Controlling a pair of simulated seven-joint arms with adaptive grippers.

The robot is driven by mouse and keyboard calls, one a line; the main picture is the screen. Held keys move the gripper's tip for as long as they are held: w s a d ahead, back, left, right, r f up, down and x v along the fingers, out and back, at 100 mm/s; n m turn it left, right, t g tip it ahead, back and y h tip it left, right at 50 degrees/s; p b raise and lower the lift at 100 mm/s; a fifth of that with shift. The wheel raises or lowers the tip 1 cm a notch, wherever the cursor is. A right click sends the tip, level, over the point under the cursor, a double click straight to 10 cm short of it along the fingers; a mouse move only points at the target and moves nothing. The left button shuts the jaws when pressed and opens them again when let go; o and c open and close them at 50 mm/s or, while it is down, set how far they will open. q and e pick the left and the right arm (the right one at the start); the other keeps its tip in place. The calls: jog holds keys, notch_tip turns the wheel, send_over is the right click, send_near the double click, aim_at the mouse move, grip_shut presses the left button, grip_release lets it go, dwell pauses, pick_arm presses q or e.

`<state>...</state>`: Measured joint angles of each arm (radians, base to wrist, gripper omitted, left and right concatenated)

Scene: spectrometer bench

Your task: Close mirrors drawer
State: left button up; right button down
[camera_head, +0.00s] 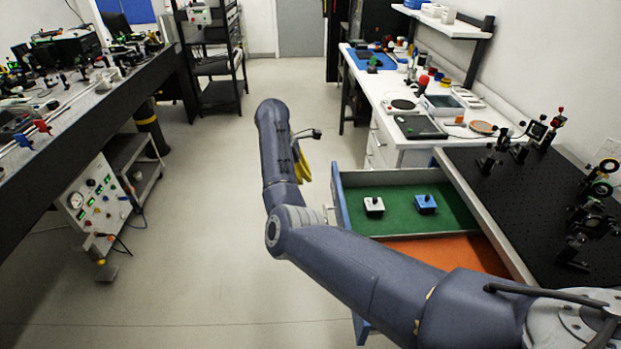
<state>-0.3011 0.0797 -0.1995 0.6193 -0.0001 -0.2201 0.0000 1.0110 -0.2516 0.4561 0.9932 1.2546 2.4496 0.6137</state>
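An open drawer with a green lining (441,188) juts out to the left from under the black breadboard bench. It holds a white block with a black knob (374,206) and a blue block with a black knob (425,204). Just below, an orange-lined drawer (465,250) is also open. No label shows which one is for mirrors. My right arm (370,275) crosses in front of the drawers, bends left of the green drawer's front (341,200) and rises. Its gripper is mostly hidden by the forearm; its fingers cannot be made out. My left gripper is out of view.
The black breadboard (530,200) above the drawers carries several optical mounts. A white bench (400,100) with tools stands behind. A long optics bench (100,100) and a control panel (92,197) are at left. The floor (200,240) between is clear.

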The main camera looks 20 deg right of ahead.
jog(key=s+d+f, duration=0.2)
jog(key=d+f, duration=0.4)
jog(key=f, duration=0.1)
jog(key=shift+s+d+f, duration=0.15)
jog(key=shift+d, duration=0.1)
jog(key=shift+d, duration=0.15)
dwell(0.3)
send_over(435, 197)
jog(key=a, duration=0.2)
jog(key=shift+w, duration=0.3)
